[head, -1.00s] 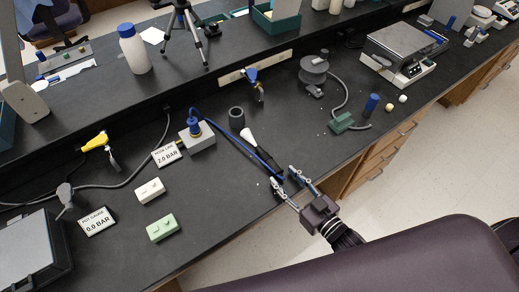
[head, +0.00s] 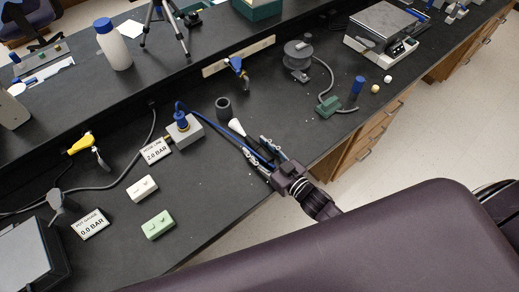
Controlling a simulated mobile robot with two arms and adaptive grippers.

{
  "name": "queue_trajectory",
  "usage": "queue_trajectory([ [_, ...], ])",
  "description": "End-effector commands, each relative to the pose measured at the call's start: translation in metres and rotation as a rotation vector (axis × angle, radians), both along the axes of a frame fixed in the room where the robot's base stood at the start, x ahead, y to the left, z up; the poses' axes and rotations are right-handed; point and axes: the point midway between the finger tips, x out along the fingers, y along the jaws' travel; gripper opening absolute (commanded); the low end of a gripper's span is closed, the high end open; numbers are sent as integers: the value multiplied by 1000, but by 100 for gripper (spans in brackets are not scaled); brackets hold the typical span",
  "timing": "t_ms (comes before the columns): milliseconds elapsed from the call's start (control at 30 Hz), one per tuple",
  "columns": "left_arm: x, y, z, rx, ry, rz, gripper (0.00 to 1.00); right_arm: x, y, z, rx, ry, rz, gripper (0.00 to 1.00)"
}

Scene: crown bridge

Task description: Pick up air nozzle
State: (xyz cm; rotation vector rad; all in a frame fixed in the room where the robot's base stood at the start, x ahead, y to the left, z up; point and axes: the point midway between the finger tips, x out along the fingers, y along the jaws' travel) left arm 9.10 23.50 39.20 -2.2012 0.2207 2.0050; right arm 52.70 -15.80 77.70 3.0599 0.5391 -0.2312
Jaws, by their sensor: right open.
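The air nozzle (head: 237,127) lies on the black bench top, with a pale cone tip and a dark body, close beside a blue hose. My right gripper (head: 256,146) comes in from the front edge of the bench. Its two fingers are spread and point away from me, one on each side of the nozzle's dark body as seen from above. I cannot tell whether they touch it. The lower part of the body is partly hidden by the gripper. My left gripper is not in view.
A grey box with a blue fitting (head: 185,130) feeds the blue hose. A dark cup (head: 223,107) stands just beyond the nozzle tip. White (head: 142,188) and green (head: 158,225) blocks lie to the left. Bench space right of the gripper is mostly clear.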

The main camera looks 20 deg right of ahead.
Motion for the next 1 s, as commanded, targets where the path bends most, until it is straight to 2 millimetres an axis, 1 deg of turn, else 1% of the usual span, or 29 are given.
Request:
queue_trajectory([
  [133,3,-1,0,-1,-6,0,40,0,0,0,0,0,0,41],
  [500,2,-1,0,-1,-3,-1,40,0,0,0,0,0,0,0],
  [833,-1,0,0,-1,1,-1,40,0,0,2,1,-2,0,0],
  [1000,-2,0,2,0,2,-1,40,0,0,11,0,-3,0,0],
])
